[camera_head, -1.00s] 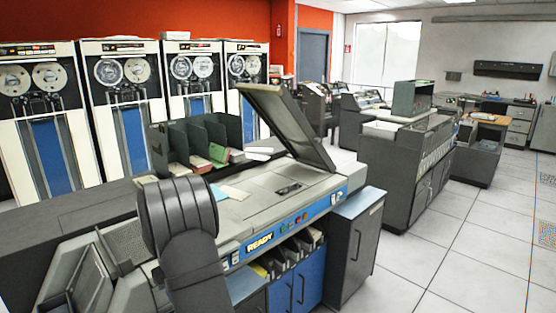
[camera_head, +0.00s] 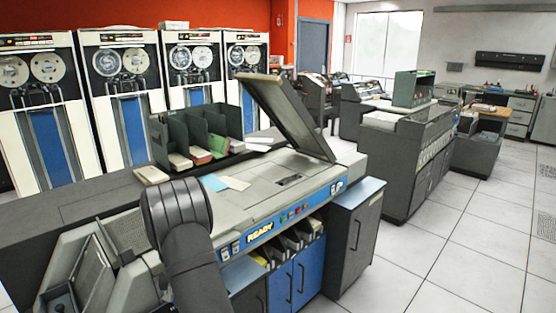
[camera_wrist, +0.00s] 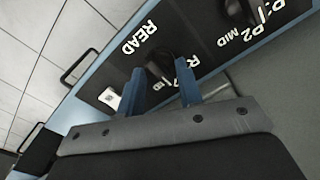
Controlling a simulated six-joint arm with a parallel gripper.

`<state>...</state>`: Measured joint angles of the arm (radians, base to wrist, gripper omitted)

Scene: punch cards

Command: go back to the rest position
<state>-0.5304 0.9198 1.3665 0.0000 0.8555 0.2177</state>
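My arm (camera_head: 180,225) stands in the lower left of the head view, in front of the card machine (camera_head: 275,180). My gripper is hidden behind the arm there. In the wrist view my gripper (camera_wrist: 160,68) has two blue fingers, apart with nothing held between them. They are over a dark control panel (camera_wrist: 215,40) with white lettering, including "READ" and "MID". A black knob (camera_wrist: 160,62) shows beyond the gap. Whether the fingers touch the panel cannot be told.
A dark card rack (camera_head: 215,130) with card stacks stands on the machine. A tan card stack (camera_head: 152,174) and a blue card (camera_head: 214,183) lie nearby. A raised lid (camera_head: 288,115) stands behind. Tape drives (camera_head: 118,100) line the back. The floor (camera_head: 440,250) at right is clear.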

